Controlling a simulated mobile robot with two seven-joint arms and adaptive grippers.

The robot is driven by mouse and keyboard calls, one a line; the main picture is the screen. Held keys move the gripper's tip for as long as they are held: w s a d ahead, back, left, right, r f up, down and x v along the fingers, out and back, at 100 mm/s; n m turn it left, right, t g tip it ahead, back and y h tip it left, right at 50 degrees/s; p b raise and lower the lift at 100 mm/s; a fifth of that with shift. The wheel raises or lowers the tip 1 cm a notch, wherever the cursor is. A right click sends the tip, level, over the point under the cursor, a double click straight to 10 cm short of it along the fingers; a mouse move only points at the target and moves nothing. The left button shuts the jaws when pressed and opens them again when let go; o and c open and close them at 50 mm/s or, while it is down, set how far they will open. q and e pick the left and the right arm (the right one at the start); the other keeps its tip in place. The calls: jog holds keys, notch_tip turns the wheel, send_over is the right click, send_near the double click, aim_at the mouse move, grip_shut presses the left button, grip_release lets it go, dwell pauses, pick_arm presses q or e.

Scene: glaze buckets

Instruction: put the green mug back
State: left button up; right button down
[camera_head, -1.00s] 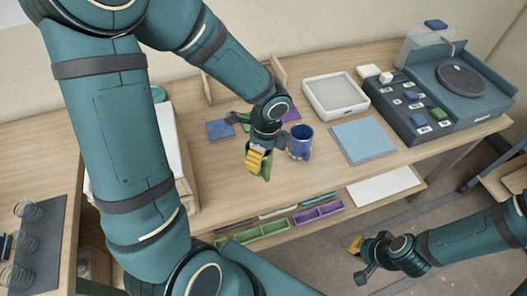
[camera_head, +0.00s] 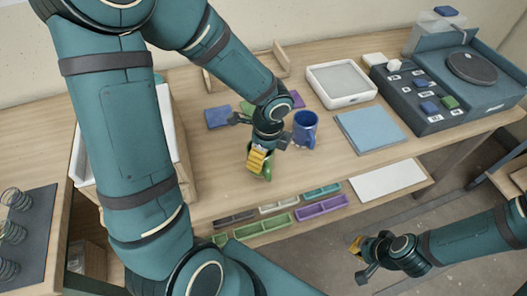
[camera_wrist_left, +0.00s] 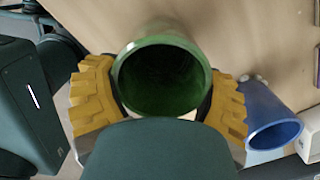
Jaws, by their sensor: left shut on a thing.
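My left gripper (camera_head: 260,160) is shut on the green mug (camera_head: 267,172) and holds it over the front part of the worktable. In the left wrist view the green mug (camera_wrist_left: 162,75) shows its round open mouth between the two yellow finger pads. The arm hides much of the mug in the head view. A blue mug (camera_head: 304,132) stands on the table just right of the gripper. Blue (camera_head: 218,117), green (camera_head: 246,107) and purple (camera_head: 297,99) squares lie behind, partly covered by my arm. My right gripper (camera_head: 358,260) looks open and empty, beyond the table's front edge.
A light-blue board (camera_head: 370,130), a white tray (camera_head: 341,86) and a dark unit with small blocks (camera_head: 417,98) fill the table's right side. Below the front edge are colored trays (camera_head: 321,207) and a white sheet (camera_head: 387,181). A white-lined box stands left, behind my arm.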

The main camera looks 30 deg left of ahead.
pick_arm(q)
jog(key=shift+f+b, duration=0.55)
jog(key=shift+f, duration=0.05)
jog(key=o, duration=1.2)
notch_tip(320, 180, up, 12)
jog(key=d, duration=0.1)
jog(key=shift+w, duration=0.2)
